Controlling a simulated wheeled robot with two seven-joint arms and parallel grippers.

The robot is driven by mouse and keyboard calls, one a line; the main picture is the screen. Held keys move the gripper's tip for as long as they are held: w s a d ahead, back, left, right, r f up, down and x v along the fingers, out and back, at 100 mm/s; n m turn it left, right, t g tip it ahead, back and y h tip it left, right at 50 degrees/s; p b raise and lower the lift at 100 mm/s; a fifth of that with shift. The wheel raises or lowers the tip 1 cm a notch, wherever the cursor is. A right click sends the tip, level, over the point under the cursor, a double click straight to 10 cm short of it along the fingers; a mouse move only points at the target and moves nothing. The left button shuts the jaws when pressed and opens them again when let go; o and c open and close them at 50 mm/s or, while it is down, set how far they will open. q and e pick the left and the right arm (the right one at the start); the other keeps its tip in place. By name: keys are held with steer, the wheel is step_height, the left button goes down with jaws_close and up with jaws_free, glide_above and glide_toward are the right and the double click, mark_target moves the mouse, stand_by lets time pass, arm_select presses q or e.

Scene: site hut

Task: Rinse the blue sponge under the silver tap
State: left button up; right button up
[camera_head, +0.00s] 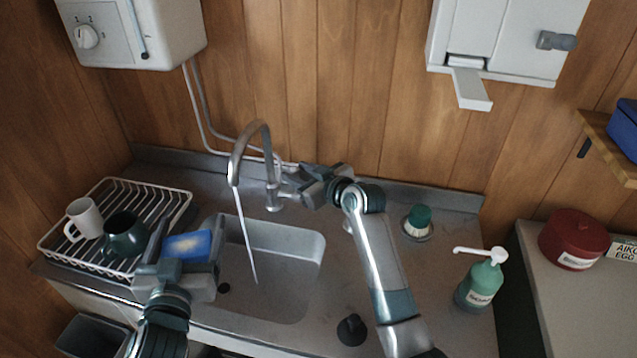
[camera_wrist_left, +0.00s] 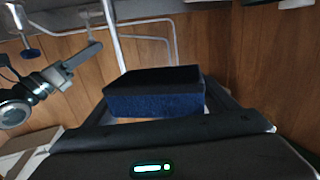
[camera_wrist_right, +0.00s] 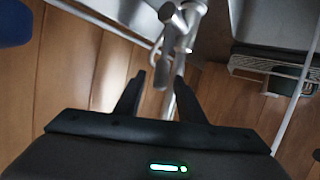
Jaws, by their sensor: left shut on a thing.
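The blue sponge (camera_head: 187,246) is held in my left gripper (camera_head: 188,250), over the left edge of the sink basin. It also shows between the fingers in the left wrist view (camera_wrist_left: 155,103). The silver tap (camera_head: 262,150) arches over the sink, and a thin water stream (camera_head: 246,238) runs from its spout into the basin. The sponge is left of the stream, apart from it. My right gripper (camera_head: 291,182) is at the tap's body, near its handle side. In the right wrist view its fingers (camera_wrist_right: 160,98) stand apart with the tap ahead between them; contact is unclear.
A white dish rack (camera_head: 62,240) with a white mug (camera_head: 84,218) and a dark green mug (camera_head: 125,235) stands left. A green brush (camera_head: 418,218), a black plug (camera_head: 351,330) and a soap dispenser (camera_head: 480,283) are right of the basin (camera_head: 290,290).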

arm_select(q)
step_height(320, 180, down, 2)
steer(key=shift+f+b, duration=0.15)
steer(key=shift+b, duration=0.95)
arm_select(e)
steer(key=v, duration=1)
steer(key=shift+s+r, duration=0.1)
steer(key=shift+r, duration=0.05)
